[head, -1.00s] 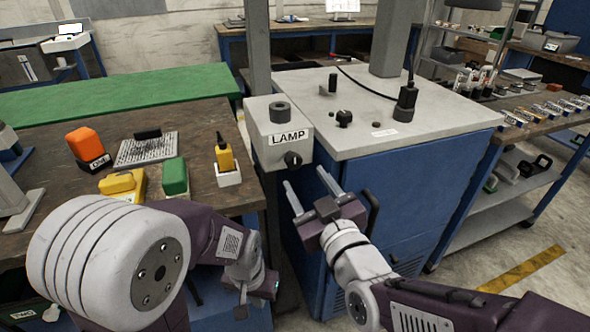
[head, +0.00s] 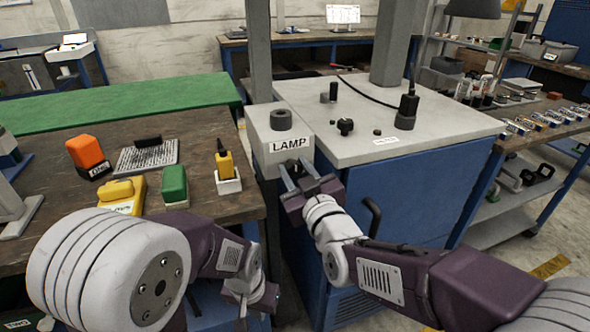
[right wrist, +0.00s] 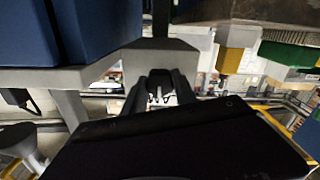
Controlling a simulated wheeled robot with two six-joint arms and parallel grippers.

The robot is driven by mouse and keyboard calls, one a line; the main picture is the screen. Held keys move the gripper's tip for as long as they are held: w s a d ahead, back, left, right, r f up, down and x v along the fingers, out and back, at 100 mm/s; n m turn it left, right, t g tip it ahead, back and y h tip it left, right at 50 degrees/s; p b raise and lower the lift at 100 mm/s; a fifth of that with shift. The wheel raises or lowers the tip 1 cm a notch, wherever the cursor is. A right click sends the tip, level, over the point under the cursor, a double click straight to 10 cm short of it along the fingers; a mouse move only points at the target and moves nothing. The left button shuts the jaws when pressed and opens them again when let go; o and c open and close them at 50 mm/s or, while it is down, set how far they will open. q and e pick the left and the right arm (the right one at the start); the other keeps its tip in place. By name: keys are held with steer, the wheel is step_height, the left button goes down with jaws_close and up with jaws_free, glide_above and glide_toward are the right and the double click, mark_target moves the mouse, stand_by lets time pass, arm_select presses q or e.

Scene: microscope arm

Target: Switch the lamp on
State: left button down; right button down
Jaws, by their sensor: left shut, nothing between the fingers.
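The lamp box (head: 280,130) is a grey housing labelled LAMP, with a round dark grey cap on top. It stands at the left front corner of the grey cabinet top. The dark knob on its front is hidden behind my right gripper in the head view. My right gripper (head: 294,167) has its two fingers at the front of the box, just under the label, on either side of where the knob is. Whether they touch the knob is not clear. My left gripper (head: 242,318) is shut and empty, low in front of the wooden bench.
The blue cabinet (head: 390,205) has a grey top (head: 430,130) with small dark knobs and a cabled plug. The wooden bench (head: 95,185) at left holds orange, yellow and green items. A shelf cart (head: 500,220) stands at right.

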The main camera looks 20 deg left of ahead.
steer(key=m+b, duration=0.3)
steer(key=m, duration=0.2)
steer(key=shift+f, duration=0.2)
steer(key=m+b, duration=0.3)
steer(key=m, duration=0.1)
steer(key=shift+d+b, duration=0.1)
steer(key=shift+b, duration=0.2)
steer(key=m+b, duration=0.3)
steer(key=m, duration=0.2)
steer(key=shift+m+b, duration=1.35)
steer(key=shift+m, duration=0.55)
steer(key=shift+r, duration=0.1)
steer(key=c, duration=1)
jaws_free()
